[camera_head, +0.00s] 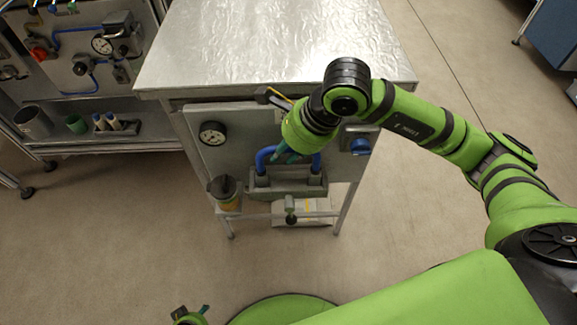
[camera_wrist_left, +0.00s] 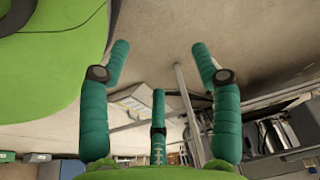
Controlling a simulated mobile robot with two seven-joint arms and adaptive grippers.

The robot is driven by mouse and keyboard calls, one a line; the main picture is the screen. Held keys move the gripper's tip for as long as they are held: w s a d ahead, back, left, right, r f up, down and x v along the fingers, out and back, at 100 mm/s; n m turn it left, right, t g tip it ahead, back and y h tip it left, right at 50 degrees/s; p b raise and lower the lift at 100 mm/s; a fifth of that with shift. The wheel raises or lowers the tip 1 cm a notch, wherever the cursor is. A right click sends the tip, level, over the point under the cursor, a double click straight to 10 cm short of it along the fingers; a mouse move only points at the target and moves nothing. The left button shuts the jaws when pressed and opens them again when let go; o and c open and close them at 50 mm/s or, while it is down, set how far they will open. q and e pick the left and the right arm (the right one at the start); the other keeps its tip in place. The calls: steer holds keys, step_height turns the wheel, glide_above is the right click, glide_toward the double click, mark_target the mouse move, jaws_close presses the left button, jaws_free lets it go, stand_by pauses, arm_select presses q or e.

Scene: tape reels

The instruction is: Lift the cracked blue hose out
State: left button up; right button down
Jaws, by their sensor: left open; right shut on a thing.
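The blue hose (camera_head: 263,158) is a short arched piece on the grey panel under the metal-topped bench. Its two ends go down into a grey block (camera_head: 288,183); its other leg also shows to the right. My right gripper (camera_head: 283,154) reaches down from above with teal fingers shut on the hose near the top of its arch. The gripper hides the middle of the hose, and I cannot make out the crack. My left gripper (camera_head: 192,316) is low at the bottom edge, away from the hose. In the left wrist view its fingers (camera_wrist_left: 160,66) are spread and empty.
A pressure gauge (camera_head: 212,133), a blue knob (camera_head: 360,146) and a cup-like container (camera_head: 225,190) surround the hose. The bench top (camera_head: 270,40) overhangs the panel. A second panel with hoses (camera_head: 85,50) stands left. Open floor (camera_head: 130,240) lies in front.

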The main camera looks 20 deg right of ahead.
step_height(320, 180, up, 10)
steer(key=shift+r+p, duration=0.2)
steer(key=shift+p, duration=0.5)
arm_select(q)
steer(key=r+p, duration=0.3)
steer(key=shift+w+a, duration=0.15)
steer(key=shift+w, duration=0.05)
arm_select(e)
step_height(320, 180, up, 6)
steer(key=shift+f, duration=0.2)
